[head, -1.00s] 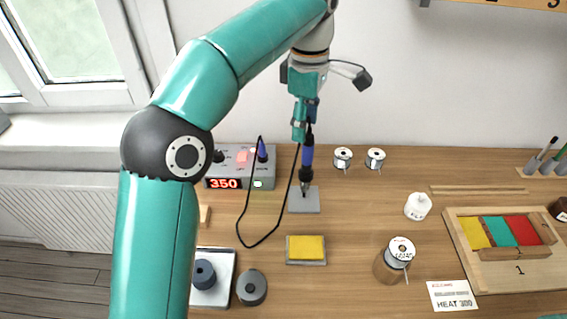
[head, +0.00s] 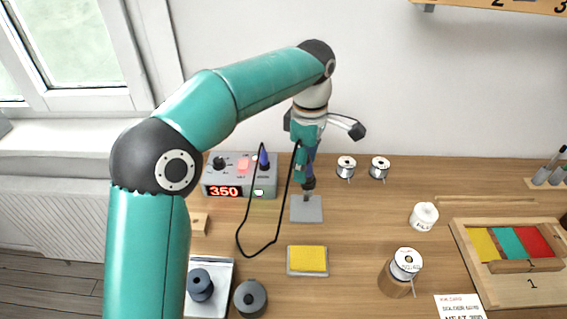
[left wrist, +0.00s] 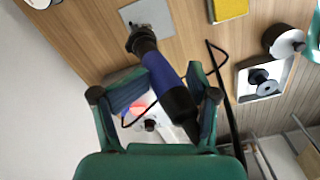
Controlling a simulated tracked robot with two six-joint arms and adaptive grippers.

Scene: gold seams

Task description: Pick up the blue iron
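The blue iron (head: 309,184) stands upright with its lower end at a grey square plate (head: 306,209) at the back of the bench. Its black cable loops down to the left. My left gripper (head: 306,165) has come down from above over the iron's upper part and hides most of its handle. The left gripper looks open, with a gap beside the handle; contact with the right-hand finger cannot be told. My right gripper is not in view.
A grey control box (head: 240,176) reading 350 stands left of the iron. A yellow sponge (head: 307,260) lies in front. Two small spools (head: 346,167) stand behind right, a larger solder spool (head: 403,270) front right. The wall is close behind.

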